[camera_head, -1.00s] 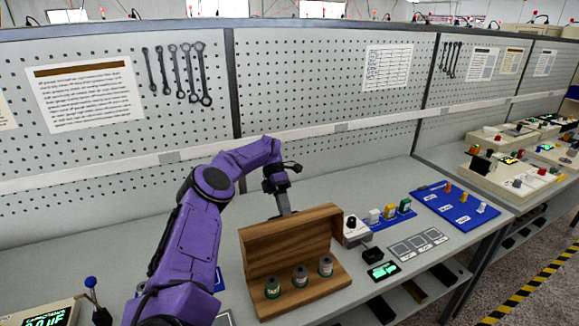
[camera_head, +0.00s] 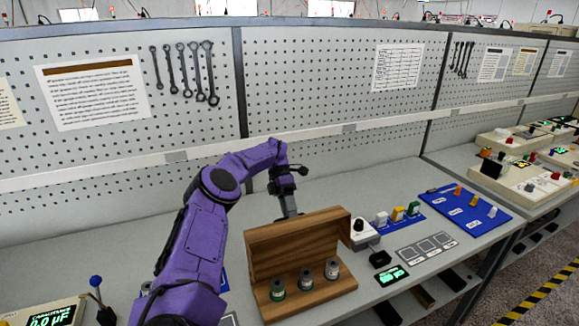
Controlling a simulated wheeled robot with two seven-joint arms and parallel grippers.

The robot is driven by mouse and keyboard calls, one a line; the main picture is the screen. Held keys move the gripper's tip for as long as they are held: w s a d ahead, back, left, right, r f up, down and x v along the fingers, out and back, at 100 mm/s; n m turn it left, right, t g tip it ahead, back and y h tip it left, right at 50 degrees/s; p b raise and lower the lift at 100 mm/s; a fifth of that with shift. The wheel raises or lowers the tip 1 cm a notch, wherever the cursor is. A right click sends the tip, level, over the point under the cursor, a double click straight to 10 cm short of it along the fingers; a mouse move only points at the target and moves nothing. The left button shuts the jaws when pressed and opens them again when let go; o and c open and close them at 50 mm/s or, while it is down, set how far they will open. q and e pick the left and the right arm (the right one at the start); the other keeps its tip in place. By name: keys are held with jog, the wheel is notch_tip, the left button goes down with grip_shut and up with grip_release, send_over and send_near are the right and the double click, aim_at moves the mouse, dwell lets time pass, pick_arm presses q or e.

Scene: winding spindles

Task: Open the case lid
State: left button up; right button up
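The wooden case (camera_head: 322,295) sits on the grey bench in the head view. Its lid (camera_head: 300,243) stands raised at the back, roughly upright, with its inner face toward me. Several spools (camera_head: 305,279) stand in a row on the case base. My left arm comes in from the left and reaches behind the lid. My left gripper (camera_head: 290,208) is just behind the lid's top edge, pointing down. Its fingertips are partly hidden by the lid, so I cannot tell whether they touch it or are open. My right gripper is not in view.
Right of the case are a box with a black knob (camera_head: 361,233), a blue strip with colored blocks (camera_head: 398,218) and a blue mat (camera_head: 467,211). A green display (camera_head: 393,276) lies in front. A pegboard wall (camera_head: 330,90) stands behind. A capacitance meter (camera_head: 52,314) is at lower left.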

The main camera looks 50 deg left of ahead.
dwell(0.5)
pick_arm(q)
jog(key=s+d+r+b, duration=0.2)
jog(key=d+r, duration=0.1)
jog(key=r, duration=0.1)
jog(key=s+d+r+b, duration=0.2)
jog(key=s+d+r, duration=0.1)
jog(key=s+d+r+b, duration=0.2)
jog(key=d+r, duration=0.1)
jog(key=r, duration=0.1)
jog(key=shift+s+d+r, duration=0.1)
jog(key=shift+s+r, duration=0.1)
jog(key=shift+r, duration=0.15)
jog(key=shift+s+d+r+p, duration=0.3)
jog(key=shift+d+r+p, duration=0.15)
jog(key=shift+r+p, duration=0.5)
jog(key=shift+s+d+f+p, duration=0.25)
jog(key=shift+s+d+p, duration=0.2)
jog(key=shift+p, duration=0.1)
